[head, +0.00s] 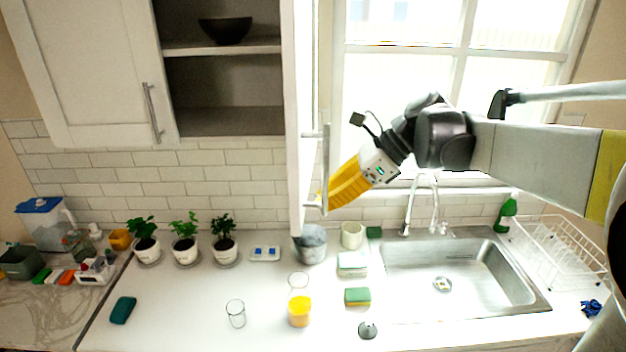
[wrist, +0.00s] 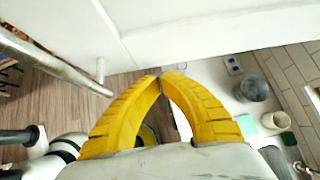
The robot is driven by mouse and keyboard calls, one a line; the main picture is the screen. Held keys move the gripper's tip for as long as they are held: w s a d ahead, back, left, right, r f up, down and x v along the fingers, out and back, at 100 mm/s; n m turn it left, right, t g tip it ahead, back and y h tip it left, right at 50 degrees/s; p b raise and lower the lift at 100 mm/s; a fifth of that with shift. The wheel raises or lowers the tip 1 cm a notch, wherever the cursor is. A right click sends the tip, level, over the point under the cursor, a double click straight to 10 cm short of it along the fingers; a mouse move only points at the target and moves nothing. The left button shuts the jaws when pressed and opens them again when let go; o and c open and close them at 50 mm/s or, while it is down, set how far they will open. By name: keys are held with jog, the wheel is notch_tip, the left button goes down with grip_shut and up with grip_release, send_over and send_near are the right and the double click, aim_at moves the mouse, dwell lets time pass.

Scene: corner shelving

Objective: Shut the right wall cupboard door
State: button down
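The right wall cupboard door (head: 300,120) stands open, seen nearly edge-on in the head view, and shows the shelves inside. Its bar handle (head: 326,160) is on the face toward the window. In the wrist view the white door (wrist: 190,30) fills the top, and its handle (wrist: 45,62) runs down from the upper left. My gripper (head: 322,203), with yellow fingers, is by the lower end of the handle. In the wrist view its fingertips (wrist: 160,76) meet with nothing between them, to the right of the handle. I cannot tell whether they touch the door.
The left cupboard door (head: 85,75) is closed. A dark bowl (head: 225,30) stands on the upper shelf. Below are potted plants (head: 185,245), a grey pot (head: 311,245), a glass (head: 236,313), a yellow cup (head: 299,311) and the sink (head: 455,270). The tap (head: 420,205) rises below my arm.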

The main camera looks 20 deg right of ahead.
jog(key=shift+w+a, duration=0.2)
jog(key=shift+a, duration=0.25)
jog(key=shift+a, duration=0.1)
